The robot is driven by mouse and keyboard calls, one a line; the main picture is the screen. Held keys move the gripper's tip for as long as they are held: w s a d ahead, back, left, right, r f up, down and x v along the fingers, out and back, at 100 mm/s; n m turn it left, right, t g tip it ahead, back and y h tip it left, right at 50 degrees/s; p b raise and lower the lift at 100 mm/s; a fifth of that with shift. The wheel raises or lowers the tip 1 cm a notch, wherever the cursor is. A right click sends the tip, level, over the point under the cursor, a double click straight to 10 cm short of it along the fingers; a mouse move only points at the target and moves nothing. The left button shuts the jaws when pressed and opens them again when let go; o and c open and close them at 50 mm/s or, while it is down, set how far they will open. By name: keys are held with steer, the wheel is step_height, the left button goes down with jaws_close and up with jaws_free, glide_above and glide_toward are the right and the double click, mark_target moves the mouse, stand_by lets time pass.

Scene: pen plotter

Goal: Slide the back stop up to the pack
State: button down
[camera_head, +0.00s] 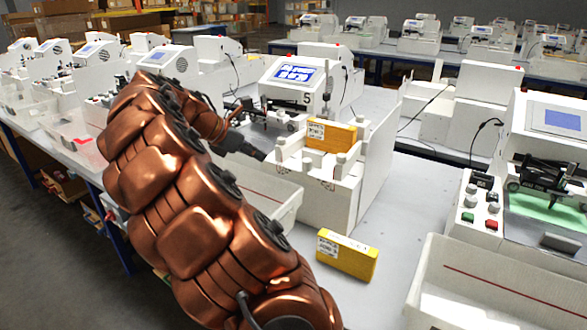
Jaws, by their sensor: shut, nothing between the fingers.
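A yellow pack (336,135) with a white label sits on top of the white feeder (335,203) beside the plotter numbered 5. White upright blocks stand around it: a left block (287,145) and a right block (362,127). I cannot tell for certain which white piece is the back stop. My gripper (262,156) is shut and empty, with its dark fingertips just left of the left block. I cannot tell whether they touch it. My copper arm hides part of the bench.
A second yellow pack (346,257) lies on the bench in front of the feeder. A white bin (500,285) stands at the front right, and another plotter (545,170) stands at the right.

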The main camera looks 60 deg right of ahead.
steer(key=p, duration=0.2)
glide_toward(302, 168)
steer(key=a+f+x, duration=0.1)
steer(key=x, duration=0.4)
steer(key=shift+s+d+r+p, duration=0.1)
steer(key=shift+s+d+p, duration=0.05)
steer(key=shift+d, duration=0.3)
steer(key=shift+s+d+p, duration=0.15)
steer(key=shift+s+d, duration=0.05)
steer(key=shift+d, duration=0.2)
steer(key=shift+w, duration=0.1)
